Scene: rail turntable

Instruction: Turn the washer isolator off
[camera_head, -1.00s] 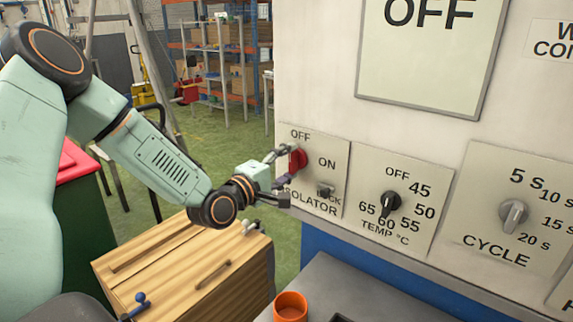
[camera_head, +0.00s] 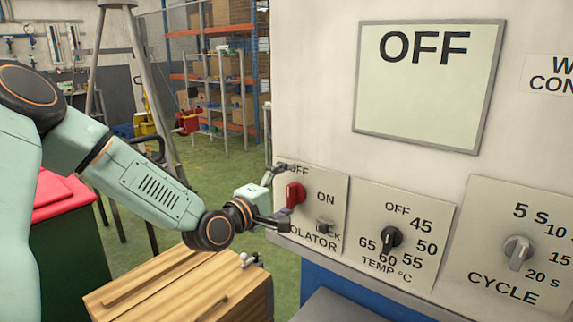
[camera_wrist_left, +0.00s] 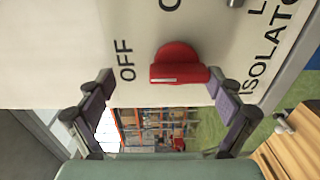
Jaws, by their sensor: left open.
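The red isolator knob (camera_head: 295,194) is on a pale plate with OFF above it and ON to its right. In the left wrist view the knob (camera_wrist_left: 180,66) shows its bar and white line lying level in the picture, with one end toward the sideways OFF label. My left gripper (camera_head: 278,197) is open at the plate's left edge, one finger above and one below the knob's height. In the wrist view its fingers (camera_wrist_left: 162,98) are spread wide, with the knob between and beyond them. It holds nothing. My right gripper is not seen.
The large display (camera_head: 428,95) reads OFF. A small LOCK fitting (camera_head: 325,227), the temperature knob (camera_head: 391,238) and the cycle knob (camera_head: 518,250) sit on the same panel. A wooden crate (camera_head: 180,290) stands below my left arm. Green floor is open behind.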

